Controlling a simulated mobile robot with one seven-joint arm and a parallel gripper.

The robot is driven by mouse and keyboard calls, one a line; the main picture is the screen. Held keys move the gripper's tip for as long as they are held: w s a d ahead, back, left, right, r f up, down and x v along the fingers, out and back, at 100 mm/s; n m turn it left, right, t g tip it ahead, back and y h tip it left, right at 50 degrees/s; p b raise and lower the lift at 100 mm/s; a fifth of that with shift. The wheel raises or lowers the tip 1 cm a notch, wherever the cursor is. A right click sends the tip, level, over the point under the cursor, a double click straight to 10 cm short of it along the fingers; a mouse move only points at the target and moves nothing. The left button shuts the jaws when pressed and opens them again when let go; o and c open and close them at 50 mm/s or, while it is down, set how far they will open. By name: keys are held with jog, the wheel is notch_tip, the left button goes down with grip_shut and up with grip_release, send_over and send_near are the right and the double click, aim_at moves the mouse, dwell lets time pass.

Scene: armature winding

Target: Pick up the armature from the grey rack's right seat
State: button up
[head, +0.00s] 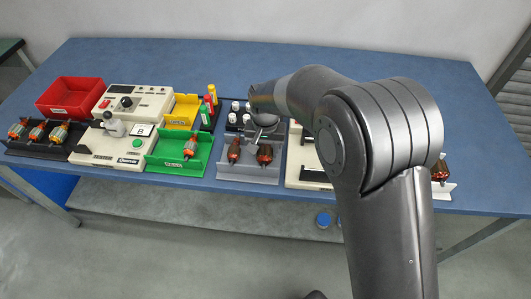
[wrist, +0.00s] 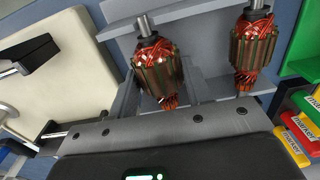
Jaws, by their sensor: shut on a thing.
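The grey rack (head: 248,173) stands near the front middle of the table and holds two armatures with copper-red windings. The right-seat armature (head: 265,154) is the left one in the wrist view (wrist: 158,65), where the picture is turned round. My gripper (head: 264,124) reaches down to it from behind. In the wrist view my gripper (wrist: 160,88) has its fingers on both sides of this armature, shut on it. Its shaft still appears to be at the rack's wall. The left-seat armature (head: 234,150) also shows in the wrist view (wrist: 254,45), apart from the fingers.
A green rack (head: 180,166) with one armature stands close to the left. A cream fixture (head: 303,173) is close to the right, partly hidden by my arm. Coloured marker bottles (head: 206,112) and small white-topped pieces (head: 234,112) stand behind. A red bin (head: 70,96) is far left.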

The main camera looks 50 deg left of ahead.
jog(key=c, duration=0.4)
jog(key=shift+r, duration=0.1)
